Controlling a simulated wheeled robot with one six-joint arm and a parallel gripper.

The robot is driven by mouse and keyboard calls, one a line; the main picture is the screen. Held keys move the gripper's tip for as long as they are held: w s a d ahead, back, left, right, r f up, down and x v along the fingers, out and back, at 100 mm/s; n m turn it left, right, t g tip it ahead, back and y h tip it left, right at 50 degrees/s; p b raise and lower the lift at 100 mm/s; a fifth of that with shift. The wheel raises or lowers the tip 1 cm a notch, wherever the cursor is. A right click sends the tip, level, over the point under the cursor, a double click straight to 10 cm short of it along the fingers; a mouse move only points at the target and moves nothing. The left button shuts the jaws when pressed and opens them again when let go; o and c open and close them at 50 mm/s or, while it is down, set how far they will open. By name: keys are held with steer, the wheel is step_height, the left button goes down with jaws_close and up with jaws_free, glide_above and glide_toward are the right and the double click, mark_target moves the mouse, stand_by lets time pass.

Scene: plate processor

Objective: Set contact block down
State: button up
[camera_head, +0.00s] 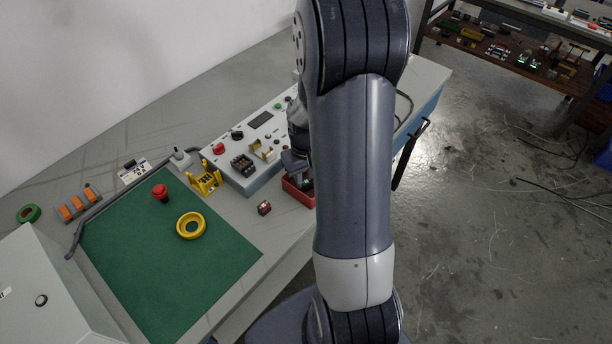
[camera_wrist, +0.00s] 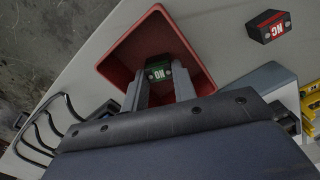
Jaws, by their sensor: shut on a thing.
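A green-faced contact block marked NO (camera_wrist: 158,71) is held between the fingertips of my gripper (camera_wrist: 160,76) in the wrist view. The block and fingertips are over or within the opening of a red bin (camera_wrist: 119,60); I cannot tell whether the block touches the bin's floor. The bin also shows in the head view (camera_head: 300,195), partly behind my arm, where the held block is hidden. A second contact block, red-faced and marked NC (camera_wrist: 268,27), lies on the table beside the bin. It also shows in the head view (camera_head: 264,208).
A grey control panel box (camera_head: 243,180) stands beside the bin. A yellow holder (camera_head: 206,180), a green mat (camera_head: 160,255) with a red button (camera_head: 160,192) and yellow ring (camera_head: 190,237) lie to the left. Black cables (camera_wrist: 42,125) lie near the bin.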

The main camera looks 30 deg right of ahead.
mark_target(306, 181)
steer(key=shift+f, duration=0.1)
steer(key=shift+f, duration=0.15)
steer(key=o, duration=0.6)
steer(key=shift+o, duration=0.2)
step_height(306, 181, up, 12)
steer(key=shift+r, duration=0.2)
